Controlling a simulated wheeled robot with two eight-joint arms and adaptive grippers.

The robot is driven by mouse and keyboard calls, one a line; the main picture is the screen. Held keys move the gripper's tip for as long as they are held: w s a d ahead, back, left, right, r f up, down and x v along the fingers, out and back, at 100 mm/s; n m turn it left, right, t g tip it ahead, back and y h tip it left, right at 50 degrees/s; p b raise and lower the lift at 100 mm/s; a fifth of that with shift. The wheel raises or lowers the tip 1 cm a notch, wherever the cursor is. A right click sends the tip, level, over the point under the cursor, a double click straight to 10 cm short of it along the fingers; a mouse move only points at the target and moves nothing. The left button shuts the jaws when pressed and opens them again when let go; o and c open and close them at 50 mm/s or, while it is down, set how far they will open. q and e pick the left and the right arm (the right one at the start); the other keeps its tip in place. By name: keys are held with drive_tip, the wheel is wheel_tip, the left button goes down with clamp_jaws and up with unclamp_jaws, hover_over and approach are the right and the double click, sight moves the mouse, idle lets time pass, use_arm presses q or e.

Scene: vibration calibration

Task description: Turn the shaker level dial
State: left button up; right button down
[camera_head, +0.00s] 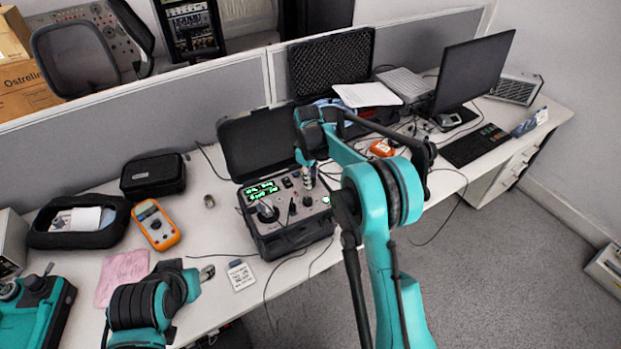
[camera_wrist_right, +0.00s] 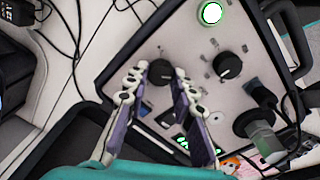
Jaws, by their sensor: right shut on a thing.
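The shaker case (camera_head: 290,243) stands open on the bench in the head view, with a lit green display (camera_head: 262,190) on its panel. In the right wrist view, a black dial (camera_wrist_right: 160,72) sits on the grey panel between the fingertips of my right gripper (camera_wrist_right: 158,78), which is shut on it. A second black dial (camera_wrist_right: 228,65) is beside it, clear of the fingers. In the head view my right gripper (camera_head: 309,178) reaches down to the panel and partly covers it. My left gripper (camera_head: 206,273) is low over the bench's front edge; its jaw opening is unclear.
A round green-lit button (camera_wrist_right: 211,13) is on the panel. An orange multimeter (camera_head: 156,225), a black pouch (camera_head: 153,176) and a pink cloth (camera_head: 122,277) lie left of the case. A monitor (camera_head: 475,68) and loose cables are at right. A small card (camera_head: 241,276) lies in front.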

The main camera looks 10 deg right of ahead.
drive_tip(key=shift+m, duration=0.4)
drive_tip(key=m+p, duration=0.1)
drive_tip(key=m, duration=0.4)
drive_tip(key=shift+m, duration=0.3)
drive_tip(key=m, duration=0.3)
drive_tip(key=shift+m, duration=0.3)
drive_tip(key=shift+w+d+m+g, duration=0.1)
drive_tip(key=shift+m+g, duration=0.2)
drive_tip(key=shift+m, duration=1.3)
drive_tip(key=c, duration=1.3)
unclamp_jaws()
drive_tip(key=shift+o, duration=0.2)
